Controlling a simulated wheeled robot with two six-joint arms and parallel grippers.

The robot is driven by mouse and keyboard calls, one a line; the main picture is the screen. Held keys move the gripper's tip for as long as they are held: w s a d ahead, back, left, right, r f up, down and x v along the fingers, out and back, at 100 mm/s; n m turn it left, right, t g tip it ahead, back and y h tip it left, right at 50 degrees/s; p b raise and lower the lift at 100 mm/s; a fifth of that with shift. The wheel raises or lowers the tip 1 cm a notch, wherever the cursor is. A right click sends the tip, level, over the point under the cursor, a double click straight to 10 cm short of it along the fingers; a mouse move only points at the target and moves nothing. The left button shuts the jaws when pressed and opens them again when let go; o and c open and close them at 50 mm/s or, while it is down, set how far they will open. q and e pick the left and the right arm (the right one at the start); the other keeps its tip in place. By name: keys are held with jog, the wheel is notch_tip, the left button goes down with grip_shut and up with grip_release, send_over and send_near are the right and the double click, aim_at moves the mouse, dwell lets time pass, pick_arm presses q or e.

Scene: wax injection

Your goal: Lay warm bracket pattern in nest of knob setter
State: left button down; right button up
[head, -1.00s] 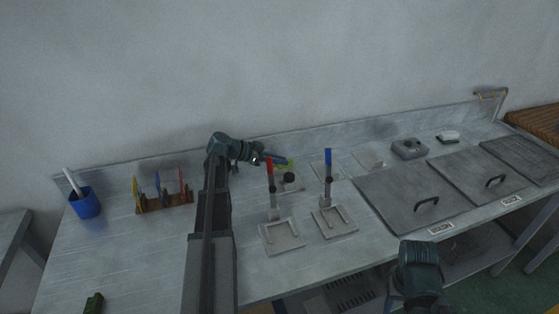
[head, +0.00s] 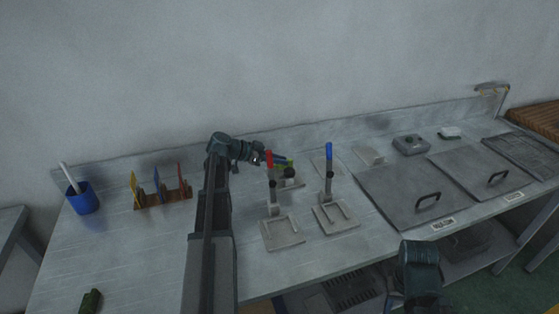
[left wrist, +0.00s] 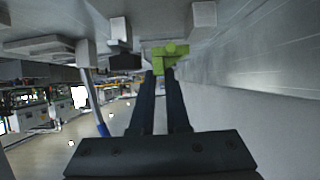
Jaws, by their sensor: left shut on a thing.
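A light green bracket pattern (left wrist: 170,57) is between the fingertips of my left gripper (left wrist: 168,72) in the left wrist view. In the head view the left gripper (head: 283,160) is shut on the bracket pattern (head: 290,163), above the bench behind the red-handled clamp. A small fixture with a dark knob (head: 289,173) stands just below the bracket there; it looks like the knob setter, its nest hidden. In the wrist view a dark knob-like part on a grey post (left wrist: 122,45) is beside the bracket, apart from it. My right gripper (head: 396,300) is at the bottom edge, its fingers unclear.
A red-handled clamp (head: 270,177) and a blue-handled clamp (head: 329,177) stand on pale plates close to the left gripper. A colored-card rack (head: 163,200), a blue cup (head: 82,199) and a green object (head: 91,300) are left. Handled lids (head: 395,195) are right. The left bench is mostly clear.

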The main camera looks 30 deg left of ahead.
aim_at(279, 169)
pick_arm(q)
jog(key=shift+f+b, duration=2.1)
jog(key=shift+f, duration=0.05)
dwell(0.4)
jog(key=c, duration=0.8)
grip_release()
jog(key=shift+r, duration=0.1)
jog(key=shift+c, duration=0.2)
jog(key=p+v, duration=0.6)
jog(key=v, duration=0.7)
jog(key=shift+s+a, duration=0.3)
jog(key=shift+a, duration=0.05)
jog(key=shift+r+p, duration=0.15)
jog(key=shift+p, duration=0.2)
